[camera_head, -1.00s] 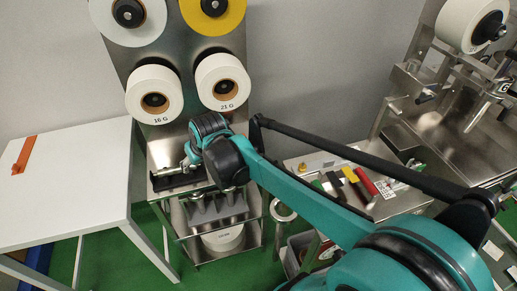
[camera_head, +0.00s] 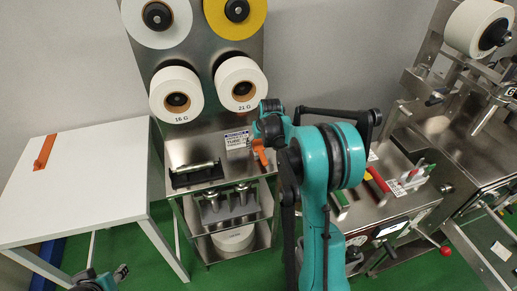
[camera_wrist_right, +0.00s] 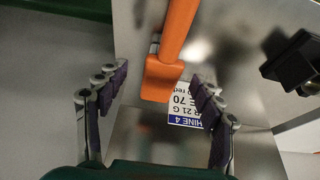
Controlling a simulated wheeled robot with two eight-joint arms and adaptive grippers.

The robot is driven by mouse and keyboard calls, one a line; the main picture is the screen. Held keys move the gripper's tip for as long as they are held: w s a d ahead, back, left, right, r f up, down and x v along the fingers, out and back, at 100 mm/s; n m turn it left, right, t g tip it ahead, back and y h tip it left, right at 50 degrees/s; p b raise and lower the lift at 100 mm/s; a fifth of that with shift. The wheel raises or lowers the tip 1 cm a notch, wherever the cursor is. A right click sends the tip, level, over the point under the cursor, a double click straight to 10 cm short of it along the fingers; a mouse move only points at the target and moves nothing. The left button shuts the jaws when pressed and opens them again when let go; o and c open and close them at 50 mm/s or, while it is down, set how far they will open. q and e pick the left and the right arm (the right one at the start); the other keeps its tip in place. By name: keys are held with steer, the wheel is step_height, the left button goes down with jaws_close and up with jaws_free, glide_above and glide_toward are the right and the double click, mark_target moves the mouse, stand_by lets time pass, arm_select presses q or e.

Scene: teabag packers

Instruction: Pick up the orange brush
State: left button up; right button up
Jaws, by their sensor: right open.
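An orange brush (camera_wrist_right: 165,72) shows in the right wrist view, with its long handle running up out of the frame and its wider end between my fingers. My right gripper (camera_wrist_right: 155,86) is open around that end, with a visible gap on both sides. In the head view the orange piece (camera_head: 260,151) shows just below my right wrist, at the right end of the steel stand; my arm partly hides it. My left gripper (camera_head: 108,280) is at the bottom left edge, mostly cut off, and its jaws are unclear.
A white table (camera_head: 90,190) at the left bears another orange piece (camera_head: 43,152). The steel stand (camera_head: 200,148) holds several rolls, a black tray (camera_head: 197,177) and a printed label card (camera_head: 236,140). A steel bench (camera_head: 400,210) with tools stands at the right.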

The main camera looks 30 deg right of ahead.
mark_target(259, 147)
steer(key=b+x, duration=0.1)
steer(key=x, duration=0.3)
steer(key=shift+a+f+b, duration=0.15)
steer(key=shift+b, duration=0.15)
steer(key=shift+c, duration=1)
steer(key=c, duration=1.1)
steer(key=shift+r, duration=0.2)
steer(key=shift+s+a+r+p, duration=0.1)
steer(key=shift+s+r+p, duration=0.25)
steer(key=shift+r, duration=0.05)
steer(key=shift+s+a+r+p, duration=0.6)
steer(key=shift+s+r, duration=0.6)
steer(key=shift+s, duration=0.95)
steer(key=shift+s+a+r+p, duration=0.45)
steer(key=shift+s+r+p, duration=0.55)
steer(key=shift+s, duration=1.2)
steer(key=shift+s+a+r+p, duration=0.55)
steer(key=shift+s+r, duration=0.8)
steer(key=shift+s, duration=0.8)
